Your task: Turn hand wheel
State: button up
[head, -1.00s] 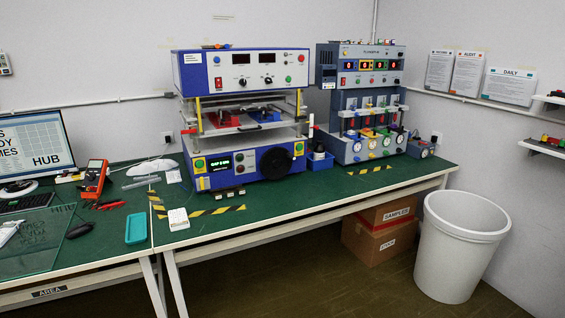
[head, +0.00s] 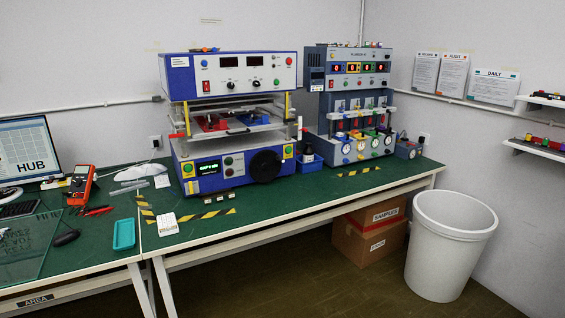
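The hand wheel (head: 265,165) is a black disc on the lower front of the blue and white test machine (head: 212,183), right of its small lit display. The machine stands on the green bench top. The wheel faces forward and nothing covers it. Its handle or turned angle is too dark and small to tell. My gripper and arm do not show in the head view.
A grey-blue tester (head: 352,120) stands right of the machine, with a small blue bin (head: 308,164) between them. Striped tape (head: 212,213) marks the bench in front. A white waste bin (head: 447,250) and cardboard boxes (head: 365,240) stand on the floor at right.

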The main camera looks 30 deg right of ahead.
aim_at(264, 166)
jog(key=z, duration=0.05)
jog(key=i, duration=0.9)
jog(key=u, duration=0.05)
